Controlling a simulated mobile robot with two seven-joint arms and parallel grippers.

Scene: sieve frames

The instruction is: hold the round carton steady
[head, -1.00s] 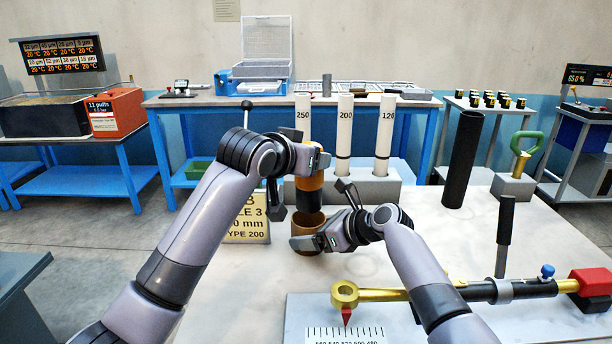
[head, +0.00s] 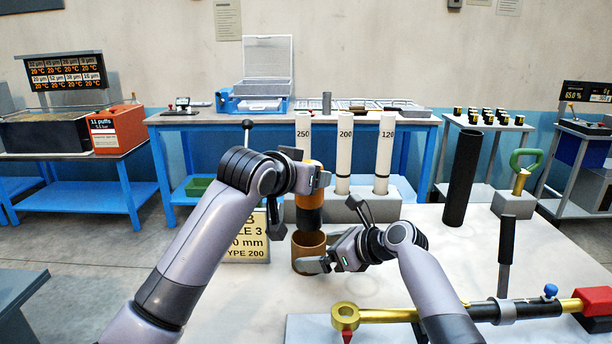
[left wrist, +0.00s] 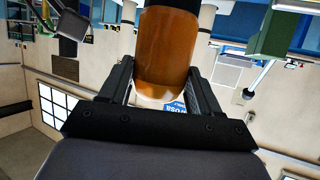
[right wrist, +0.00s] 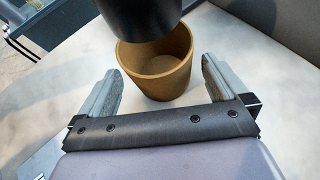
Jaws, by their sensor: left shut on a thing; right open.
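The round carton (head: 308,253), a brown open-topped cup, stands upright on the pale table. In the right wrist view the carton (right wrist: 158,75) looks empty and sits between the spread fingers. My right gripper (head: 326,254) is open around it at the front right; I see no clear contact. My left gripper (head: 309,178) is shut on an orange and black cylinder (head: 309,212), held upright just above the carton. The cylinder's orange part (left wrist: 167,50) fills the jaws in the left wrist view. Its dark lower end (right wrist: 148,15) hangs over the carton's rim in the right wrist view.
A yellow sign (head: 246,240) stands left of the carton. Behind are white tubes (head: 344,150) in a grey block (head: 372,208). A black tube (head: 463,165) stands back right. A brass-ended rod tool (head: 390,315) lies at the front right.

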